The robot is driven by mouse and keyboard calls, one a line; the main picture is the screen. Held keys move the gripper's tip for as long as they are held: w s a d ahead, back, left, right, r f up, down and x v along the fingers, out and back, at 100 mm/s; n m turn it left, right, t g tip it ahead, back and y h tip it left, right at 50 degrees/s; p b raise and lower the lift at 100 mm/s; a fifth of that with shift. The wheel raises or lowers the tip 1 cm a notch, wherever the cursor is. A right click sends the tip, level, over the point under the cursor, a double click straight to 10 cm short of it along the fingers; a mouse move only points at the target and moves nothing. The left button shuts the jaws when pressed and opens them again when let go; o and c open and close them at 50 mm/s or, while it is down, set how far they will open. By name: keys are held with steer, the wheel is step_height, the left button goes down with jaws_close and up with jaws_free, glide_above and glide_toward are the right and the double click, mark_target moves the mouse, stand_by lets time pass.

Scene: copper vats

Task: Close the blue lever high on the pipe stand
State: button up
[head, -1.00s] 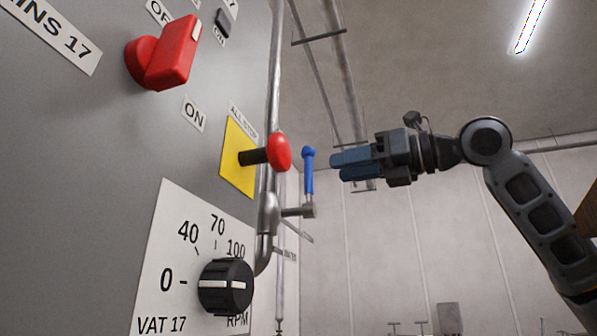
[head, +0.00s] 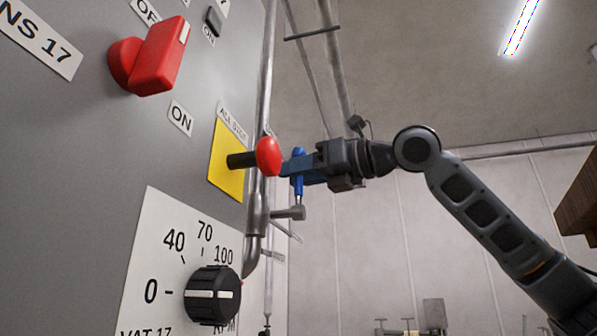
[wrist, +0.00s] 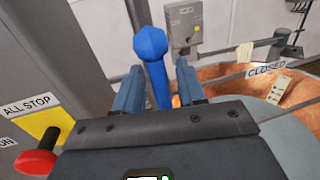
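The blue lever (head: 298,187) stands upright from a grey valve stub (head: 288,213) on the vertical pipe (head: 258,200). My gripper (head: 291,172) is at the lever's upper part in the head view, its fingers partly overlapping it. In the wrist view the blue lever (wrist: 153,52), with its rounded knob, rises between the two blue fingers of my gripper (wrist: 158,82). The fingers are apart, one on each side, with a small gap showing at the right finger. Contact at the left finger is hard to tell. A "CLOSED" label (wrist: 268,69) shows at the right of the wrist view.
A red all-stop button (head: 269,156) juts from the grey panel (head: 60,150) close to my fingertips; it also shows in the wrist view (wrist: 36,162). A red switch (head: 158,57) and black dial (head: 212,294) are on the panel. Open room lies right of the pipe.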

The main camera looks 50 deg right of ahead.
steer(key=shift+c, duration=0.4)
jaws_close()
